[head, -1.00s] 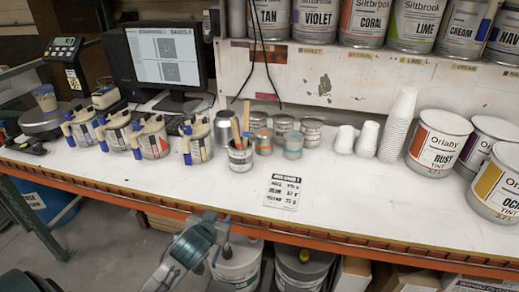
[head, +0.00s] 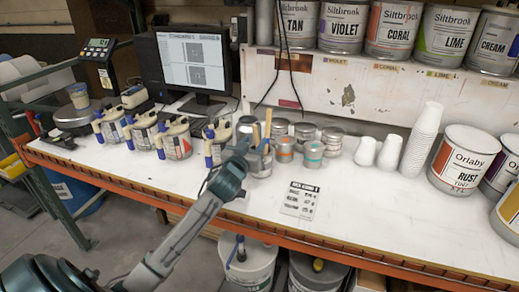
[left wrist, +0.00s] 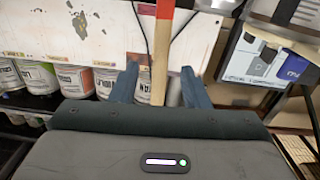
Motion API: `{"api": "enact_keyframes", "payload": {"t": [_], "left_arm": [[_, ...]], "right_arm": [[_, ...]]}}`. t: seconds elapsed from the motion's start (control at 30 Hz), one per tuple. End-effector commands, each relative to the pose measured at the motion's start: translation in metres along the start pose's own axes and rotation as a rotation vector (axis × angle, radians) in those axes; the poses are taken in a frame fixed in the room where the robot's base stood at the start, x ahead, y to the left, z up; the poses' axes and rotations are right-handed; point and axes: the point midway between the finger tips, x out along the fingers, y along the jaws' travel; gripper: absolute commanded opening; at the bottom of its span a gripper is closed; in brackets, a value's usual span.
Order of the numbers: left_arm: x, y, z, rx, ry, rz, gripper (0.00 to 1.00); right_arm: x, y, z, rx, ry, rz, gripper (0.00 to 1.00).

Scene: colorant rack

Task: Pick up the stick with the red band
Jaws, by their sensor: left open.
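A wooden stick with a red band (left wrist: 161,50) stands between the two fingers of my left gripper (left wrist: 160,88) in the left wrist view. The red band is at the top edge of that view. The fingers are apart on either side of the stick, and I see no clear contact. In the head view my left gripper (head: 243,150) is at the can of sticks (head: 260,163) and covers part of it. One pale stick (head: 268,122) rises from the can; its band cannot be made out there. My right gripper is not in view.
Several handled cans (head: 174,138) stand left of the stick can. Small tins (head: 312,155) stand close on its right. White cups (head: 418,142) and large paint cans (head: 462,160) are farther right. A printed card (head: 300,200) lies on the otherwise clear front bench.

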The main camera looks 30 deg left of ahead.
Motion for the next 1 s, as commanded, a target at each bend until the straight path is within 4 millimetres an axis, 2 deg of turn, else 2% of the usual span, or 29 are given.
{"api": "enact_keyframes", "payload": {"t": [0.17,0.3,0.43,0.77,0.9,0.97,1.0], "left_arm": [[0.015,0.000,-0.003,-0.001,-0.001,-0.001,0.42],[0.034,0.000,-0.004,-0.002,-0.003,-0.001,0.42],[0.049,0.000,-0.001,0.000,-0.002,0.000,0.42],[0.054,0.000,0.002,0.001,-0.002,0.001,0.42],[0.054,0.000,0.002,0.001,-0.002,0.001,0.14],[0.054,0.000,0.002,0.001,-0.002,0.001,0.03],[0.054,0.000,0.002,0.001,-0.002,0.001,0.00]], "right_arm": [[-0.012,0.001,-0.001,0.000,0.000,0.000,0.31],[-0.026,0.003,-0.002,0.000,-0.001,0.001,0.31],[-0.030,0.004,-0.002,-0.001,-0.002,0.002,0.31],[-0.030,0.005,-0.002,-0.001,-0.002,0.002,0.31],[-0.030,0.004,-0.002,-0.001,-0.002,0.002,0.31],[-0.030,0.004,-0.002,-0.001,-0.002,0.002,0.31],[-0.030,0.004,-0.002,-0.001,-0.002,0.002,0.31]]}}
